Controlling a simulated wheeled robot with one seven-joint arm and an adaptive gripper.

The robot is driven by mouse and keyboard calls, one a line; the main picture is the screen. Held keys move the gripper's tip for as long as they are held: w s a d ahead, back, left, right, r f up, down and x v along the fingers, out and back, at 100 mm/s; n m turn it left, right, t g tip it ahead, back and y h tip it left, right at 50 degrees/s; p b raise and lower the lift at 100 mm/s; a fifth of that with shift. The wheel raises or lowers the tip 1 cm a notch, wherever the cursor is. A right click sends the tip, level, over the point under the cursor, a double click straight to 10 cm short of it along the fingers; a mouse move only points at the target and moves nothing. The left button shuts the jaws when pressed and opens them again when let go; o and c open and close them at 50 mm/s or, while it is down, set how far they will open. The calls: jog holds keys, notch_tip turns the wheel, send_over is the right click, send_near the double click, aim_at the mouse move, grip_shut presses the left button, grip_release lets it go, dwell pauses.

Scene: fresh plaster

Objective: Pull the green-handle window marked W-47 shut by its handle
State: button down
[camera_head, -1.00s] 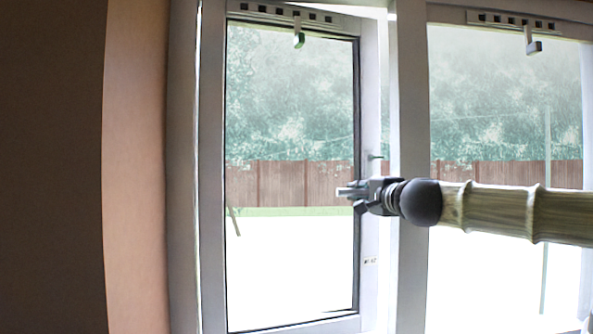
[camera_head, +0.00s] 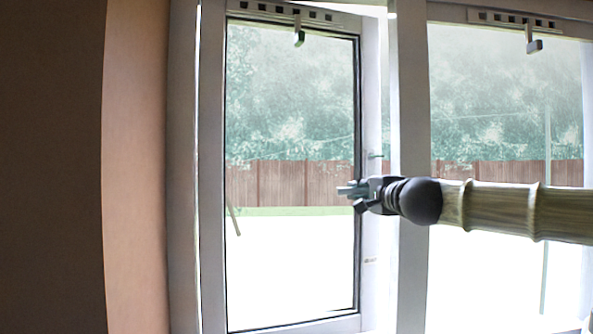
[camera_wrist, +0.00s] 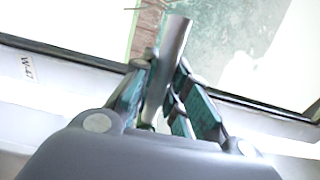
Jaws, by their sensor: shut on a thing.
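The window (camera_head: 342,324) is a white-framed sash in the left opening, and its right side stands a little apart from the fixed frame. The label W-47 (camera_wrist: 27,68) is on its frame in the wrist view; in the head view the label (camera_head: 370,260) is too small to read. My gripper (camera_head: 352,190) is at the sash's right stile, below a small catch. In the wrist view my gripper (camera_wrist: 165,95) is shut on the handle (camera_wrist: 175,50), a grey metal lever between its dark green-tinted fingers. The handle's base is hidden by the fingers.
A fixed post (camera_head: 408,230) stands right of the sash, with a second window pane (camera_head: 490,110) beyond it. A brown wall (camera_head: 135,180) is at the left.

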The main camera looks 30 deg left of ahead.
jog(key=shift+m+t+h, duration=0.6)
jog(key=shift+t+h, duration=0.1)
jog(key=shift+s+d+b, duration=0.3)
jog(key=shift+s+b, duration=0.1)
jog(key=shift+s, duration=0.25)
jog(key=shift+s+d+b, duration=0.35)
jog(key=shift+s+b, duration=0.1)
jog(key=shift+s, duration=0.25)
jog(key=shift+s+d+b, duration=0.3)
jog(key=shift+s+b, duration=0.1)
jog(key=shift+s, duration=0.25)
jog(key=shift+s+d, duration=0.1)
jog(key=shift+s, duration=0.15)
jog(key=shift+s+d+m+t+h+b, duration=0.2)
jog(key=shift+s+b, duration=0.1)
jog(key=shift+s, duration=0.1)
jog(key=shift+s+d+m+t+h+b, duration=0.1)
jog(key=shift+s+h+b, duration=0.15)
jog(key=shift+s, duration=0.15)
jog(key=shift+s+d, duration=0.1)
jog(key=shift+s, duration=0.15)
jog(key=shift+s+d+m+t+h+b, duration=0.25)
jog(key=shift+s+m+t+h+b, duration=0.2)
jog(key=shift+s, duration=0.4)
jog(key=shift+c, duration=1.2)
grip_release()
